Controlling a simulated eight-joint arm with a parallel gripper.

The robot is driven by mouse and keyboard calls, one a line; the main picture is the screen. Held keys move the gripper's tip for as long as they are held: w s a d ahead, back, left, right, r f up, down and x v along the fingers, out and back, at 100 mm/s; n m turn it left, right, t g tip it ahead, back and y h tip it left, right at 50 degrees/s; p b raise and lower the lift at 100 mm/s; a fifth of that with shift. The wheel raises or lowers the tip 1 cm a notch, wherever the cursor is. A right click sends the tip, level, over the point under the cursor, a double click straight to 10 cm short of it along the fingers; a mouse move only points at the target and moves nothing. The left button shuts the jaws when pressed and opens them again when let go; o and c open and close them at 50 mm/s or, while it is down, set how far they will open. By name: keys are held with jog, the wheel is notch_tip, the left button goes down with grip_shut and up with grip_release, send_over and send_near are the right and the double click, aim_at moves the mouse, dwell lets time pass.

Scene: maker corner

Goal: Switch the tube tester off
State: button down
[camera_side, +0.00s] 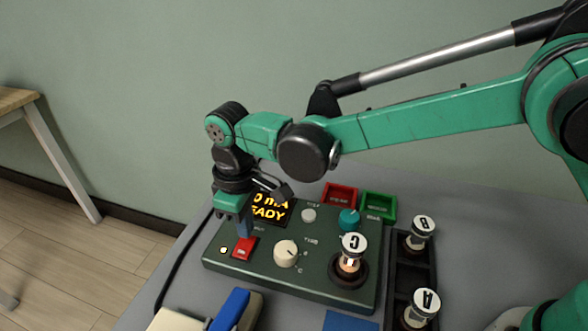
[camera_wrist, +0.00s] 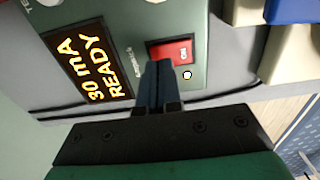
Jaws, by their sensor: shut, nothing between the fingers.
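The tube tester (camera_side: 320,284) is a dark green box on the grey table. Its red rocker switch (camera_side: 243,249) is at the left of the panel; in the wrist view the switch (camera_wrist: 171,52) is marked ON. A small lamp (camera_side: 223,250) beside it is lit. The display (camera_wrist: 90,65) glows "30 mA READY". Tube C (camera_side: 352,246) stands in the tester's socket, glowing. My gripper (camera_side: 243,235) is shut and empty, pointing down, its fingertips at the edge of the switch. I cannot tell whether they touch it.
A cream knob (camera_side: 287,253) and a teal knob (camera_side: 349,219) stand on the panel. A red bin (camera_side: 340,195) and a green bin (camera_side: 379,206) are behind. Tubes B (camera_side: 421,232) and A (camera_side: 422,307) stand in a black rack at the right. A blue-and-cream object (camera_side: 233,310) lies in front.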

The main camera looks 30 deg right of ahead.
jog(key=shift+f, duration=0.8)
jog(key=shift+r, duration=3.55)
jog(key=shift+d, duration=0.1)
jog(key=s+d+r+m+t+y, duration=0.1)
jog(key=d+r+m+t, duration=0.3)
jog(key=d, duration=0.8)
jog(key=s+d+m+t+h, duration=0.1)
jog(key=s+d+m+t, duration=0.2)
jog(key=s+d+m, duration=0.2)
jog(key=s+d+f, duration=0.1)
jog(key=s+d, duration=0.2)
jog(key=d, duration=0.3)
jog(key=shift+d, duration=0.3)
